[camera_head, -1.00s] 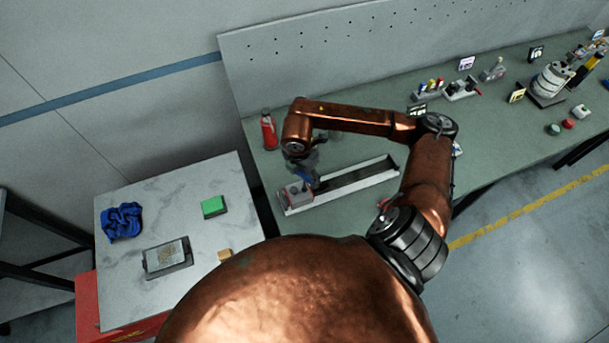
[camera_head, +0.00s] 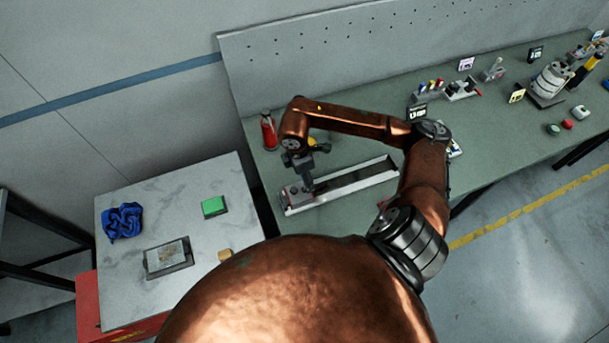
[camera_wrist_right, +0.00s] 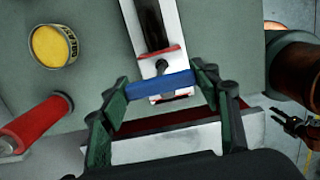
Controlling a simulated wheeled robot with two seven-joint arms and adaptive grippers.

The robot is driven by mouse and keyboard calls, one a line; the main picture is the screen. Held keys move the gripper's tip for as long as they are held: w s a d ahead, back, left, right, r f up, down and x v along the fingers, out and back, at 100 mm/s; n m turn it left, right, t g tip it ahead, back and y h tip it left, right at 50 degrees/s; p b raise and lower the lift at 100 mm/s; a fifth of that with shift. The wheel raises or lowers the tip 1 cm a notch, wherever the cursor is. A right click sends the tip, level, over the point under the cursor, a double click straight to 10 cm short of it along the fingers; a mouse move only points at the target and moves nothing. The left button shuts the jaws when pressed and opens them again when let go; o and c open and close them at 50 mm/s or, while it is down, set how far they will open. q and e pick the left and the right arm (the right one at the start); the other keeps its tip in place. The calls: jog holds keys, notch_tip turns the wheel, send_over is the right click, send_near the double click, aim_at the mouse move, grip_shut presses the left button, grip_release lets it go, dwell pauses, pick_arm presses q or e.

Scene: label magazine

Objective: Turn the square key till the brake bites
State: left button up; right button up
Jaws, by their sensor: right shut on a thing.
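A long pale magazine channel with a dark inside (camera_head: 358,181) lies on the green bench. At its left end is a grey and red block (camera_head: 291,196). My right gripper (camera_head: 306,188) points down over this block. In the right wrist view, the right gripper (camera_wrist_right: 162,82) is shut on a blue bar (camera_wrist_right: 160,85), which looks like the key's handle and lies crosswise to the channel (camera_wrist_right: 150,25). The key's lower end is hidden. A dark jaw-like shape (camera_wrist_right: 298,127) at the right edge may be my left gripper; its opening is unclear.
A red bottle (camera_head: 268,132) and a yellow-topped can (camera_wrist_right: 54,46) stand close to the gripper. Other bench items stand far right.

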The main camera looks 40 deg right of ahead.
jog(key=shift+s+f, duration=0.15)
jog(key=shift+f, duration=0.05)
jog(key=shift+m+p, duration=0.45)
jog(key=shift+m, duration=1.15)
jog(key=shift+m+g+p, duration=0.3)
jog(key=shift+m+p, duration=0.2)
jog(key=shift+m, duration=0.5)
jog(key=shift+m+p, duration=0.4)
jog(key=shift+p, duration=0.7)
